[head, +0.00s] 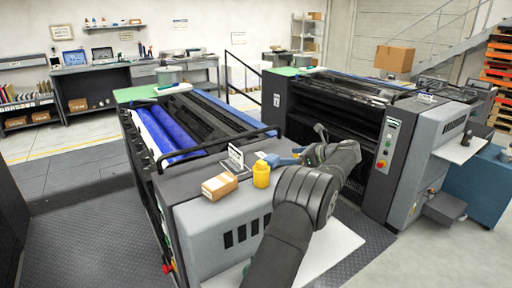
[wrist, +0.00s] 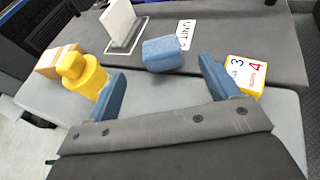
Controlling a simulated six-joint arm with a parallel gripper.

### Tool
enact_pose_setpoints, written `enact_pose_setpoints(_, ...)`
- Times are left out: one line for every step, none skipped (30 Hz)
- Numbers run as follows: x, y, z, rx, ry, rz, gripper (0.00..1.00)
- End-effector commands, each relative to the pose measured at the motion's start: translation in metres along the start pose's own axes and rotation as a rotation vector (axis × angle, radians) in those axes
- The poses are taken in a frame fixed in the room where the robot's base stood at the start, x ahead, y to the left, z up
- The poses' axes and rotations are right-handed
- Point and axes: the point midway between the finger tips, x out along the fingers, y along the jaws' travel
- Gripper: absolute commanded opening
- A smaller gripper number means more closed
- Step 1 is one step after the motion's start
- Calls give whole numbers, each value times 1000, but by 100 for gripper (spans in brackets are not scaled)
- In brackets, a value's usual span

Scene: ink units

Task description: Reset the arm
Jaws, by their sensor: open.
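My gripper (wrist: 165,95) is open in the wrist view, its two blue fingers apart with nothing between them. It is over the grey end top of the near ink unit (head: 185,190). In the head view my arm reaches up from the bottom, and the gripper is small and partly hidden by the wrist. A blue block (wrist: 163,54) lies just beyond the fingertips. A yellow bottle (wrist: 82,75) stands beside the left finger; it also shows in the head view (head: 261,175). A white and yellow numbered block (wrist: 246,75) is beside the right finger.
A cardboard box (head: 219,186) and a card in a stand (head: 236,158) are on the same top. A black rail (head: 215,145) crosses behind them. The second ink unit (head: 340,110) stands close on the right. A white shelf (head: 335,250) juts out at the front.

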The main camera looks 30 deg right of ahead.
Motion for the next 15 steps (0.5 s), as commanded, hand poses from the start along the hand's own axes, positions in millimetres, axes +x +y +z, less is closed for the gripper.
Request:
enact_pose_setpoints(4,0,0,0,0,1,80)
enact_pose_setpoints(7,0,0,0,0,2,80)
enact_pose_setpoints(11,0,0,0,0,2,80)
enact_pose_setpoints(16,0,0,0,0,3,80)
enact_pose_setpoints(20,1,0,0,0,4,80)
enact_pose_setpoints(27,1,0,1,-1,4,80)
enact_pose_setpoints(32,1,0,1,0,3,80)
enact_pose_setpoints(38,1,0,0,0,3,80)
enact_pose_setpoints(47,1,0,0,-1,5,80)
enact_pose_setpoints(53,1,0,0,-1,4,80)
enact_pose_setpoints(58,1,0,0,0,3,80)
enact_pose_setpoints(67,1,0,0,0,4,80)
enact_pose_setpoints(73,1,0,1,0,5,80)
enact_pose_setpoints(79,1,-1,1,0,4,80)
enact_pose_setpoints(87,1,-1,1,0,3,80)
